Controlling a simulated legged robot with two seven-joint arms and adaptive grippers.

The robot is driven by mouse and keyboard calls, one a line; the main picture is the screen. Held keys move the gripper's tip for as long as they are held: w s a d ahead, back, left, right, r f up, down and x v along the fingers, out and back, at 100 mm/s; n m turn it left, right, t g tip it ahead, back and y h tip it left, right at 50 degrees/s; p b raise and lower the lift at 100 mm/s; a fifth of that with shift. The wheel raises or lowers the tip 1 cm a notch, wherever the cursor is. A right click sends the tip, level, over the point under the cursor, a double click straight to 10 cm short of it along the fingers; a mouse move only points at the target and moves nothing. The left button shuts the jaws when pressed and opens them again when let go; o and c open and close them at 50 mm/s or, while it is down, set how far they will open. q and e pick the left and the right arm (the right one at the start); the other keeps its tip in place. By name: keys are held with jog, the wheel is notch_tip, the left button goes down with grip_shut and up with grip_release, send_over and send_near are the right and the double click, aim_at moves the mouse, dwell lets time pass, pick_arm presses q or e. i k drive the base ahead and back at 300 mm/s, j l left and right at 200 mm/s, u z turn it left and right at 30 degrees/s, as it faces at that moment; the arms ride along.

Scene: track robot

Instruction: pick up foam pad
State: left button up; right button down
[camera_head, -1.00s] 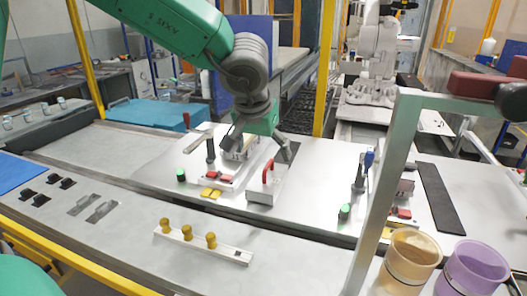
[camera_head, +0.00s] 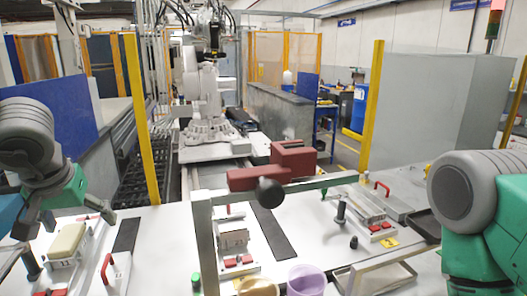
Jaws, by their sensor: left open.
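A beige, rounded pad that looks like the foam pad (camera_head: 67,242) lies on a white fixture (camera_head: 88,246) at the lower left. My left gripper (camera_head: 66,222) is just above and behind the pad in the picture, with its dark fingers spread wide to either side. It holds nothing, and the pad appears apart from the fingers. My right arm comes in at the right edge, but its gripper is out of view.
A red-handled block (camera_head: 112,268) stands right of the fixture. A metal frame (camera_head: 203,235) with a red clamp (camera_head: 292,158) rises mid-table. Cups, including a purple one (camera_head: 306,280), stand at the front. A black strip (camera_head: 268,234) lies on the white table.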

aim_at(65, 245)
jog(key=k+l, duration=0.25)
jog(key=k, duration=0.2)
jog(key=k+l, duration=0.25)
jog(key=k, duration=0.25)
